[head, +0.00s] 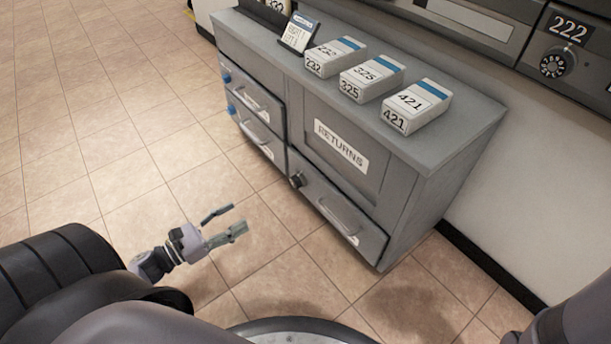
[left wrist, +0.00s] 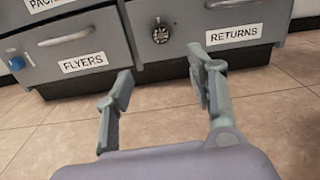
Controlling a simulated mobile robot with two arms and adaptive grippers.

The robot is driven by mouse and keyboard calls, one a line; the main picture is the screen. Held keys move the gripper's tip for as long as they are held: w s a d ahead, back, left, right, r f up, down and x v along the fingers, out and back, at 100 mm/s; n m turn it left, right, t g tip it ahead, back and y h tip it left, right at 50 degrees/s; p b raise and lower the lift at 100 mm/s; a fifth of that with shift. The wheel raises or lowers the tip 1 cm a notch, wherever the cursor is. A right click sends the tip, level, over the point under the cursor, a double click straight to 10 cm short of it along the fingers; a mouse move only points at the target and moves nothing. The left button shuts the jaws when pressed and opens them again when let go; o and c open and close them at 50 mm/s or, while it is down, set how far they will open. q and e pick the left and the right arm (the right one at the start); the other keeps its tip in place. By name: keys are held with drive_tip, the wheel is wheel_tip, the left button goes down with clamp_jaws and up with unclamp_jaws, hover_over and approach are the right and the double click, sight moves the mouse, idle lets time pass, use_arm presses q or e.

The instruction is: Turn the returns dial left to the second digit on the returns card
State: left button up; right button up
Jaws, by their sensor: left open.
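The returns dial (head: 297,181) is a small dark knob at the upper left of the lower right drawer on the grey cabinet. In the left wrist view the dial (left wrist: 160,32) shows a ring of light marks, too small to read. A small white card (head: 299,33) with a blue header stands tilted on the cabinet top; its writing is too small to read surely. My left gripper (head: 238,218) is open and empty, in front of and apart from the cabinet. In the left wrist view its fingers (left wrist: 160,75) point toward the dial with a gap. My right gripper is not in view.
White boxes 232 (head: 335,57), 325 (head: 371,77) and 421 (head: 416,106) stand on the cabinet top. Drawer handles stick out, including the returns drawer's handle (head: 338,217). A separate dial (head: 556,63) sits by 222 on the wall. The tiled floor before the cabinet is clear.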

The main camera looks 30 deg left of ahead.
use_arm(q)
drive_tip(key=b, duration=0.7)
approach(292, 184)
drive_tip(key=x, duration=0.7)
drive_tip(key=shift+w+d, duration=0.2)
drive_tip(key=shift+w, duration=0.05)
drive_tip(key=shift+w+d+r, duration=0.1)
drive_tip(key=shift+w+d, duration=0.1)
drive_tip(key=shift+w, duration=0.3)
drive_tip(key=shift+c, duration=0.5)
drive_tip(key=c, duration=1)
